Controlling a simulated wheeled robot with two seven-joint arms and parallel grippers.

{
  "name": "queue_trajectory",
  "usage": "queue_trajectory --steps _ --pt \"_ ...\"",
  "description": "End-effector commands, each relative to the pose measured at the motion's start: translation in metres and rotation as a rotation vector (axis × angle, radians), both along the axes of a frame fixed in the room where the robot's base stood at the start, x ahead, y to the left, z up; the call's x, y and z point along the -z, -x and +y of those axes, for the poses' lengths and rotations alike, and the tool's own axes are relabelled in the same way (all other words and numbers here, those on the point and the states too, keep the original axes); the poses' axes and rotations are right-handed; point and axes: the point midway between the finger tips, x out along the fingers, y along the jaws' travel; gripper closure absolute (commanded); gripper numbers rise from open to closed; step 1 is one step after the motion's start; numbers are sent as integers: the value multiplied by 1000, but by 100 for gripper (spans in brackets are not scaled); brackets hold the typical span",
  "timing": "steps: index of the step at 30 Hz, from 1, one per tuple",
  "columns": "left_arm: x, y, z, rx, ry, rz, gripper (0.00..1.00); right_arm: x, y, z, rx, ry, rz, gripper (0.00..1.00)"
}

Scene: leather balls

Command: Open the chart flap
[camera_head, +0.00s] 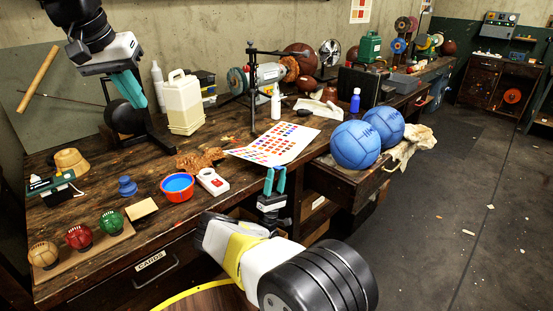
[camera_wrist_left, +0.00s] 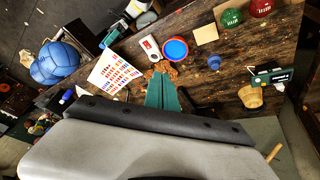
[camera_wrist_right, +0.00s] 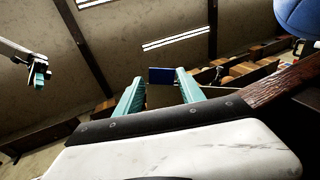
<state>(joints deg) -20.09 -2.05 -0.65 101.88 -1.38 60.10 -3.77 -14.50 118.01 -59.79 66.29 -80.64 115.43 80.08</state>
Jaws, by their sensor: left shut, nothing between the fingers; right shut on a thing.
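The colour chart (camera_head: 276,146), a white sheet with rows of coloured dots, lies on the workbench at its front right edge. It also shows in the left wrist view (camera_wrist_left: 113,73). My right gripper (camera_head: 275,178) is at the chart's front edge and shut on the flap there; the exact grip is hard to see. In the right wrist view its fingers (camera_wrist_right: 160,90) stand apart with a small dark blue piece showing between them. My left gripper (camera_head: 130,90) is shut and empty, raised over the back left of the bench, and its fingers (camera_wrist_left: 162,92) are together.
Two blue balls (camera_head: 356,145) rest on an open drawer right of the chart. A red-rimmed blue bowl (camera_head: 178,187), a white device (camera_head: 212,181) and a brown crumpled piece (camera_head: 200,160) lie left of it. A dark stand (camera_head: 252,95) rises behind it.

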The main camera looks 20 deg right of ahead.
Motion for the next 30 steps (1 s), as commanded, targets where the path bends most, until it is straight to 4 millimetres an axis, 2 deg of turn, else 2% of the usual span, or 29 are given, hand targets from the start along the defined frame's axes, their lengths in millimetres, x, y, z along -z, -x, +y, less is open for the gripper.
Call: queue_trajectory --steps 1,6,11,15,20,24,30 --pt "1 -15 -17 30 -10 12 100 2 0 -4 8 -9 8 100" --pt "6 -58 -71 118 -45 41 100 2 0 -4 8 -9 8 100" --pt "21 -89 -129 202 -80 68 100 2 0 -4 8 -9 8 100" --pt "42 -108 -182 274 -113 89 100 2 0 -4 8 -9 8 100" --pt "74 -119 -243 359 -154 111 100 2 0 -4 8 -10 9 100" --pt "107 -119 -295 429 -191 128 100 2 0 -4 8 -10 9 100" --pt "149 -109 -348 506 -232 146 100 2 0 -4 7 -10 8 100"
